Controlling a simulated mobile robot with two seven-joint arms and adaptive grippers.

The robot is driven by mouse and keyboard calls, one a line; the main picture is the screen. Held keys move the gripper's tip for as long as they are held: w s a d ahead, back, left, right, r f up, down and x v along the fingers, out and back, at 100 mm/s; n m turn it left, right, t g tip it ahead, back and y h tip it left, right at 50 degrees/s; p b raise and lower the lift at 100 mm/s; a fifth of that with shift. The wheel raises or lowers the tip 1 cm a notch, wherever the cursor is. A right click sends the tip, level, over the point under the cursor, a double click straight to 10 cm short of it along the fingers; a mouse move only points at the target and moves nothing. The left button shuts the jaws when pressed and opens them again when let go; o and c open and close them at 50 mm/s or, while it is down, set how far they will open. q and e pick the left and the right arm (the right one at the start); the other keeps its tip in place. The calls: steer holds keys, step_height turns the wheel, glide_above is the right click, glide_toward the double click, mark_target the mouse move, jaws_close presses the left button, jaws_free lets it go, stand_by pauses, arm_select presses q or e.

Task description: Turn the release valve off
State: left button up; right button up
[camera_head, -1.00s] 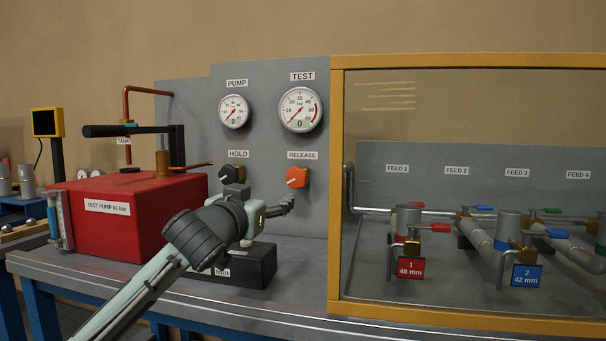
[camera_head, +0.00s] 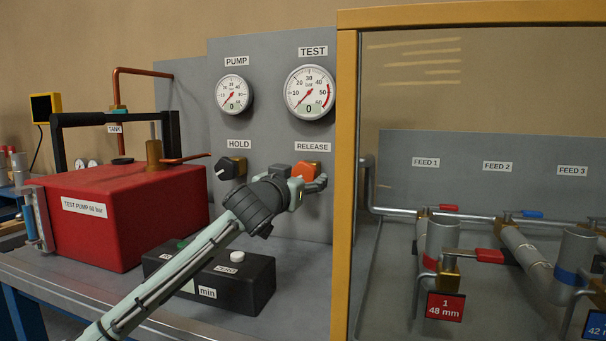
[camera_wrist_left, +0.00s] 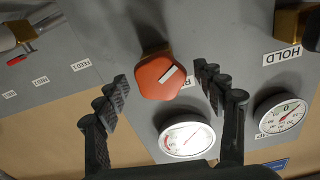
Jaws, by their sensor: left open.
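The release valve is an orange knob (camera_head: 305,167) under the RELEASE label on the grey panel (camera_head: 270,210). My left gripper (camera_head: 312,184) is in front of it and hides its lower part and pointer in the head view. In the left wrist view the orange knob (camera_wrist_left: 160,77) faces me with a white pointer mark running diagonally. My open left gripper (camera_wrist_left: 162,72) has one finger on each side of the knob, with gaps visible between fingers and knob. My right gripper is not in view.
The black HOLD knob (camera_head: 228,168) is left of the release valve. The PUMP gauge (camera_head: 234,94) and TEST gauge (camera_head: 310,92) are above. The yellow case frame (camera_head: 346,150) stands close on the right. A black box (camera_head: 240,282) and red test pump (camera_head: 115,215) are below and left.

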arm_select(q)
steer(key=shift+w+d, duration=0.2)
steer(key=shift+w, duration=0.4)
steer(key=c, duration=1.2)
steer(key=shift+o, duration=0.2)
